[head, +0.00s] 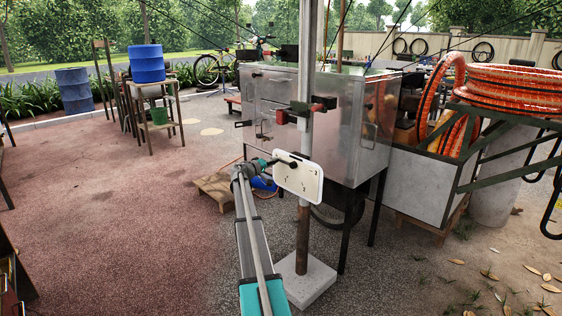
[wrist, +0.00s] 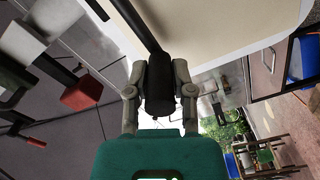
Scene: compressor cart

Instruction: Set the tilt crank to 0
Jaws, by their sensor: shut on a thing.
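The tilt crank (wrist: 137,25) is a black arm with a thick black cylindrical grip at its end, in front of a white plate with rounded corners (head: 301,186). My gripper (wrist: 160,82) is shut on the crank's grip, one finger on each side, in the wrist view. In the head view my gripper (head: 266,163) is at the plate's upper left, and the crank shows there only as a small dark piece (head: 287,162). The crank's pivot is hard to make out, and I cannot read any scale or its angle.
The plate is on an upright metal post (head: 302,222) with a pale square foot (head: 303,281). Red-ended clamps (head: 300,111) cross the post above. A metal cabinet (head: 335,125) on legs stands close behind. Open paving (head: 130,225) lies to the left.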

